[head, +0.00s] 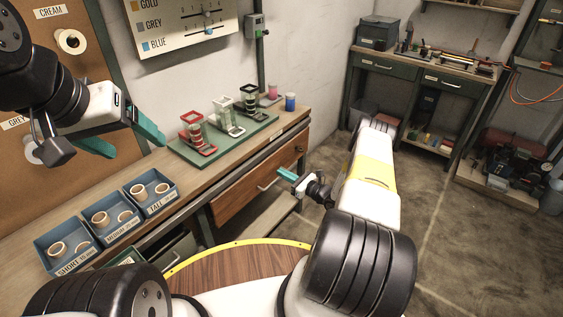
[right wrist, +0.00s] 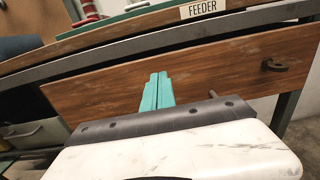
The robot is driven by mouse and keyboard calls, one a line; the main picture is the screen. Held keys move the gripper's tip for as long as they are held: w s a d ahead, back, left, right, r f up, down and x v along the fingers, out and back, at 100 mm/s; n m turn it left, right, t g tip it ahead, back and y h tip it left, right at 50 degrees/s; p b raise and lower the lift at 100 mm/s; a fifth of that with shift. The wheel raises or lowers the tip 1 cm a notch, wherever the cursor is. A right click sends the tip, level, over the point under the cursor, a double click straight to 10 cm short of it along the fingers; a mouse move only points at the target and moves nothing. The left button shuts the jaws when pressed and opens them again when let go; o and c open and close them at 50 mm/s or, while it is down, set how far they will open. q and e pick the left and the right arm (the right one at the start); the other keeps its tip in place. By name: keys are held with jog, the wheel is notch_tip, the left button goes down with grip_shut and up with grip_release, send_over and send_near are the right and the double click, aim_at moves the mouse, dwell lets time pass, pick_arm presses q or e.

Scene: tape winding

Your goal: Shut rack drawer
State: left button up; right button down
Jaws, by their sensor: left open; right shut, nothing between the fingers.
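A wooden drawer front (head: 245,193) sits under the workbench in the head view. It also fills the middle of the right wrist view (right wrist: 220,75), with a dark gap above it. I cannot tell how far out it stands, and no rack label is readable. My right gripper (head: 286,175) is shut and empty in front of this wooden front. Its teal fingers (right wrist: 157,78) point at the wood in the right wrist view; contact is unclear. My left gripper (head: 122,136) is open and empty, high above the bench at the left.
Blue trays (head: 107,225) with rings stand on the bench's left part. A green board (head: 226,143) with several spool stands is behind them. A FEEDER label (right wrist: 203,9) is on the bench edge. A round yellow-rimmed wooden table (head: 235,265) is close in front.

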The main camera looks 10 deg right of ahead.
aim_at(266, 165)
jog(key=x, duration=0.6)
jog(key=shift+w+a, duration=0.15)
jog(key=x, duration=0.3)
jog(key=shift+w+a, duration=0.2)
jog(key=shift+a, duration=0.05)
jog(key=shift+w+a+r, duration=0.1)
jog(key=shift+w, duration=0.1)
